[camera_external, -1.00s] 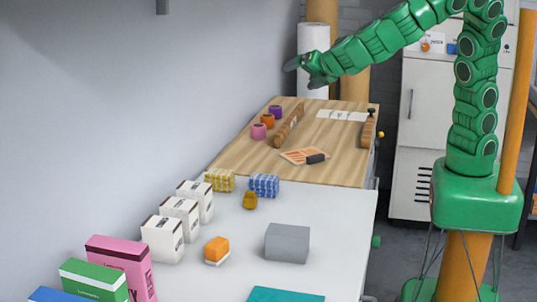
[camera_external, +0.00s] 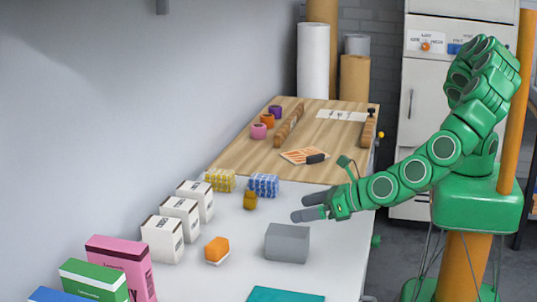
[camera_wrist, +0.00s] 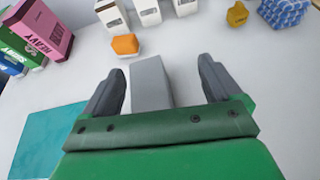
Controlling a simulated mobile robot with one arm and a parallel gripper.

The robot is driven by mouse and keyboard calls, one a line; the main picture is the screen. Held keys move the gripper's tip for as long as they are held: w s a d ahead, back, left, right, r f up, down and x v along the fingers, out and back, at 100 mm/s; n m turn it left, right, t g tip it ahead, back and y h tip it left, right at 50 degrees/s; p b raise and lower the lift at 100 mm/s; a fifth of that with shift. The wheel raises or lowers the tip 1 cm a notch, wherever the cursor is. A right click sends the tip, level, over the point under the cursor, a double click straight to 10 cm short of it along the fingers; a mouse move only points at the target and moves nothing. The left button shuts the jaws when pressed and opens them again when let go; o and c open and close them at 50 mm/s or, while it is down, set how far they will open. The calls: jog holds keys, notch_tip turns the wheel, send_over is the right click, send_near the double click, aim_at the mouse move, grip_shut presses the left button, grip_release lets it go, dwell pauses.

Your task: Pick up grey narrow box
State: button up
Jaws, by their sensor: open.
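The grey narrow box (camera_external: 287,243) sits on the white table in the outside view. In the wrist view the box (camera_wrist: 150,82) lies ahead of my gripper, between the lines of its two fingers, its near part hidden by the gripper's body. My gripper (camera_external: 305,208) is open and empty; in the outside view it appears just above and behind the box, pointing left. The two dark fingers of my gripper (camera_wrist: 160,80) are spread wide in the wrist view, with the box apart from each of them.
An orange block on a white base (camera_external: 217,250) stands left of the box. White cartons (camera_external: 162,240) line the wall side. A teal mat (camera_external: 286,295) lies in front. A small mustard item (camera_external: 250,200) and a blue patterned block (camera_external: 264,185) are behind. Bare table surrounds the box.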

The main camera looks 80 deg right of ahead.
aim_at(287, 232)
jog(key=shift+n+y, duration=0.4)
jog(key=shift+n, duration=0.4)
jog(key=s+f, duration=0.1)
jog(key=a+f, duration=0.1)
jog(key=s+a+f, duration=0.1)
jog(key=shift+s+a+f, duration=0.25)
jog(key=shift+s+f, duration=0.05)
jog(key=shift+f, duration=0.1)
jog(key=shift+x, duration=1.3)
jog(key=w+f, duration=0.2)
jog(key=w, duration=0.1)
jog(key=shift+x, duration=0.75)
jog(key=shift+a, duration=0.1)
jog(key=c, duration=1.1)
jog(key=shift+c, duration=0.2)
jog(key=shift+r, duration=0.1)
